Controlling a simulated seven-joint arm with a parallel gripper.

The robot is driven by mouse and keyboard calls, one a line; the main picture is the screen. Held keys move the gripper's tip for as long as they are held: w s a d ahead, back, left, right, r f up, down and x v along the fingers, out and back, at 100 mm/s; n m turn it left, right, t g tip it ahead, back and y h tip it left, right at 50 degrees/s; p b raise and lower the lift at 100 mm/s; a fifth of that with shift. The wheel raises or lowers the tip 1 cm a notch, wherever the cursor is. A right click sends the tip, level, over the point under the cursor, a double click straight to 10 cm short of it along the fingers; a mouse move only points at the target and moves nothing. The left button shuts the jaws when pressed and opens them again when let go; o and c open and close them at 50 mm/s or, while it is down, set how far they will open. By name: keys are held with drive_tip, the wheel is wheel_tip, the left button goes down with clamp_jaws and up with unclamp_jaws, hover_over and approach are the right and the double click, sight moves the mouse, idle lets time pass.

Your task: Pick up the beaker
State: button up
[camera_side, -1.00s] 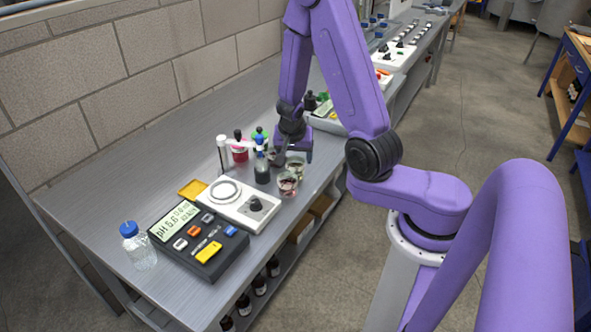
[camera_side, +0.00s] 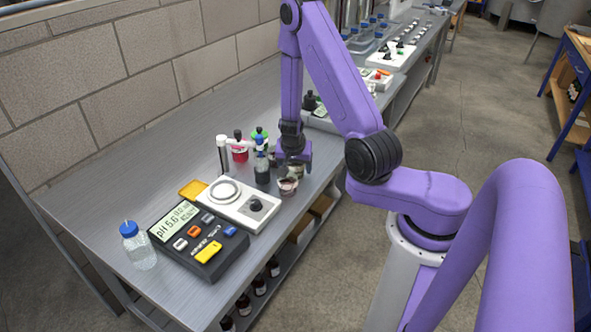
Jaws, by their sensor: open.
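My purple gripper (camera_side: 293,168) points down at the near edge of the bench, with its jaws open. A small clear beaker with reddish contents (camera_side: 288,187) stands just below and in front of it. Another pale glass vessel (camera_side: 297,171) shows between and behind the fingers, partly hidden by them. A vessel with dark contents (camera_side: 262,174) stands just left of the gripper. A vessel with red contents (camera_side: 240,154) stands further back. I cannot tell which of these the task means, or whether the fingers touch any glass.
A white stirrer plate (camera_side: 240,205), a pH meter (camera_side: 198,240) and a blue-capped bottle (camera_side: 138,246) stand to the left on the grey bench (camera_side: 100,205). A white electrode holder (camera_side: 222,155) rises close to the gripper.

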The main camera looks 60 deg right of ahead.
drive_tip(key=shift+f, duration=0.25)
drive_tip(key=shift+d, duration=0.1)
drive_tip(key=c, duration=0.8)
drive_tip(key=shift+r, duration=0.2)
